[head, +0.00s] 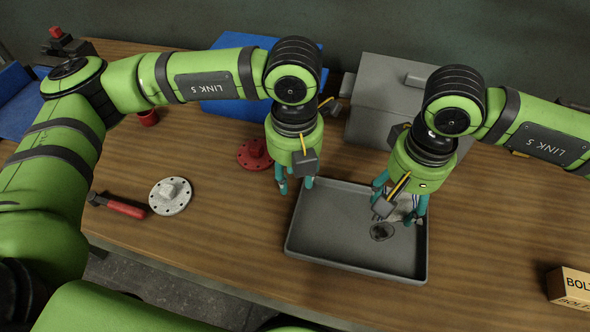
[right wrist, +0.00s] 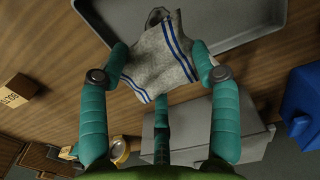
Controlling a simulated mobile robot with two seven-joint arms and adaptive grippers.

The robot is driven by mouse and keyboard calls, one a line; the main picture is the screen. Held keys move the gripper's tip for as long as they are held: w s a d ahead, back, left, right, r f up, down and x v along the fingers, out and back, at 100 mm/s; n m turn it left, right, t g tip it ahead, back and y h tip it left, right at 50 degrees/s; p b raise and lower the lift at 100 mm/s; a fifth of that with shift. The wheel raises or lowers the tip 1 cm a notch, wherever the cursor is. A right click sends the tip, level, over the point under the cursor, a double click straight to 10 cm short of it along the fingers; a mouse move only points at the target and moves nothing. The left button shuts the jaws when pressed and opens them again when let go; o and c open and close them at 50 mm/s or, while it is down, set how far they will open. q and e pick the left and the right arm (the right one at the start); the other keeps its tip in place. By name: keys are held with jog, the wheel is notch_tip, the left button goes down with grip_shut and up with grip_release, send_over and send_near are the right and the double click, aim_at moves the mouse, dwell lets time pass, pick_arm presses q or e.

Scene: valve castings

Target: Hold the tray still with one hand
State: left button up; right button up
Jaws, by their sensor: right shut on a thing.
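The grey tray (head: 300,252) lies on the wooden table; its rim also shows at the top of the right wrist view (right wrist: 120,40). My left gripper (head: 296,187) points down by the tray's far left corner, fingertips apart with nothing visible between them; whether it touches the rim I cannot tell. My right gripper (head: 400,210) is over the tray's right part, shut on a pale cloth with blue stripes (right wrist: 160,65). The cloth is mostly hidden behind the fingers in the head view.
A red flanged casting (head: 254,154) stands left of my left gripper. A pale casting (head: 170,195) and a red-handled hammer (head: 122,206) lie further left. A grey box (head: 375,105) and a blue bin (head: 235,105) stand behind. A bolts box (head: 572,287) is at the right.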

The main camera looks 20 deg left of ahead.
pick_arm(q)
notch_tip(320, 180, down, 12)
jog(key=shift+r, duration=0.1)
dwell(0.4)
grip_shut()
dwell(0.9)
